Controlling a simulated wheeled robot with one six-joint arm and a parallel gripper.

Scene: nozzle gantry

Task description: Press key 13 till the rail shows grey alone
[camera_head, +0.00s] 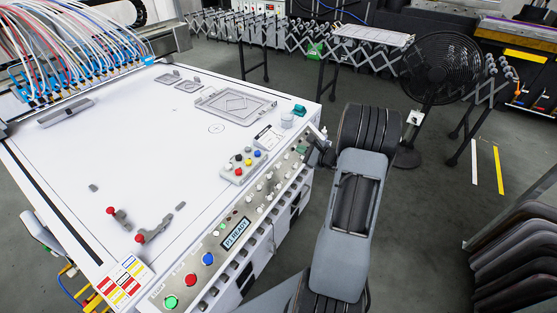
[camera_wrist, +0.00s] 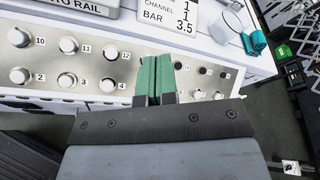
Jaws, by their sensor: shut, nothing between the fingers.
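My gripper (camera_wrist: 153,80) has green fingers pressed together, with nothing between them, over the numbered metal key panel (camera_wrist: 95,60). In the head view it is partly hidden at the panel's far right end. Round keys labelled 10 (camera_wrist: 18,38), 11 (camera_wrist: 68,45) and 12 (camera_wrist: 110,52) show left of the fingers. Keys 2, 3 and 4 lie below them. Key 13 is not readable; the fingers cover that part of the row. I cannot tell whether they touch a key.
A card reading CHANNEL and BAR (camera_wrist: 172,12) stands behind the keys. A teal object (camera_wrist: 255,42) lies to its right. On the white table (camera_head: 150,140) are a grey frame (camera_head: 235,104) and red-knobbed clamps (camera_head: 150,232). A display (camera_head: 236,233) reads P1 READY.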

